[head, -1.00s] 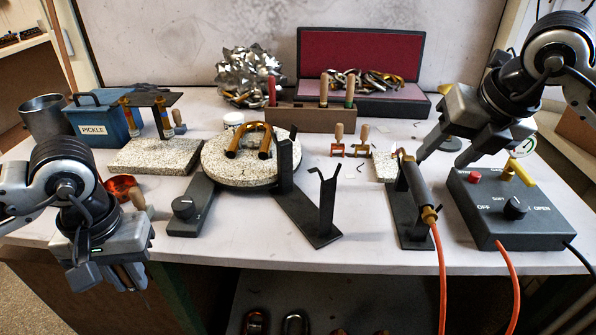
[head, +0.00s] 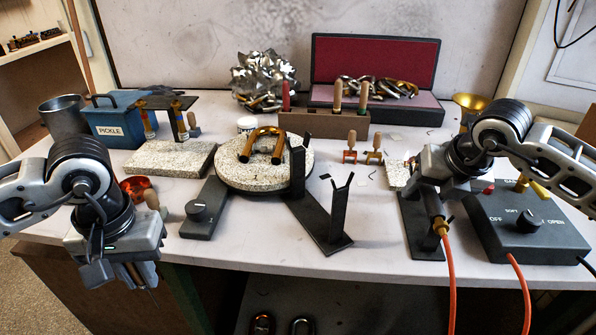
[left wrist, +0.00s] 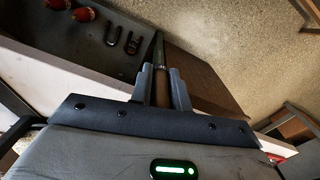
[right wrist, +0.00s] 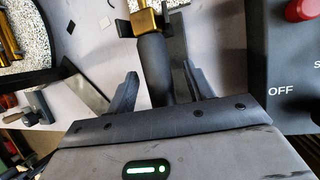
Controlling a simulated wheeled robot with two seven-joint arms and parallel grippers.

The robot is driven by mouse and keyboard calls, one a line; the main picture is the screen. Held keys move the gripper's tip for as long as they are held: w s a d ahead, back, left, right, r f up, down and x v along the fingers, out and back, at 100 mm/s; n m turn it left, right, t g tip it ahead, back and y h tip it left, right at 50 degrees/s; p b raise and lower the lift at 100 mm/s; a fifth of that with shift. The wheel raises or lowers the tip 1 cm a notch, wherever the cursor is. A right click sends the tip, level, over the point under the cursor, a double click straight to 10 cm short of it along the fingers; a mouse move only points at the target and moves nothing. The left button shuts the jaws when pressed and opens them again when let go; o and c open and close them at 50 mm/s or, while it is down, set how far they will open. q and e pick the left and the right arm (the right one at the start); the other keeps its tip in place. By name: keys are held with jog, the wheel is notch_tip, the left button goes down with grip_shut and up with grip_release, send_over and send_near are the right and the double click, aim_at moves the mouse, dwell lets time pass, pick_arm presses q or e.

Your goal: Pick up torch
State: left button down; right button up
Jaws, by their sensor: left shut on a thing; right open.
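The torch (head: 433,204) has a dark cylindrical handle, a brass collar and an orange hose. It rests on a dark stand (head: 422,240) at the right of the bench. My right gripper (head: 431,187) is open over the torch and hides its upper part. In the right wrist view the torch handle (right wrist: 153,58) runs between the two open fingers (right wrist: 158,82), with a gap visible beside it. My left gripper (head: 132,274) is at the bench's front left edge, shut on a slim tool with a brown handle (left wrist: 162,88) and a dark tip.
The control box (head: 522,222) stands right of the torch, with a red button and yellow lever. An orange hose hangs over the front edge. The forked stand (head: 335,215) and turntable (head: 262,160) are left of the torch. Bare bench lies between the stands.

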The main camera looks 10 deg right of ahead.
jog(key=shift+f+b, duration=0.35)
jog(key=shift+b, duration=0.05)
dwell(0.5)
jog(key=c, duration=1.1)
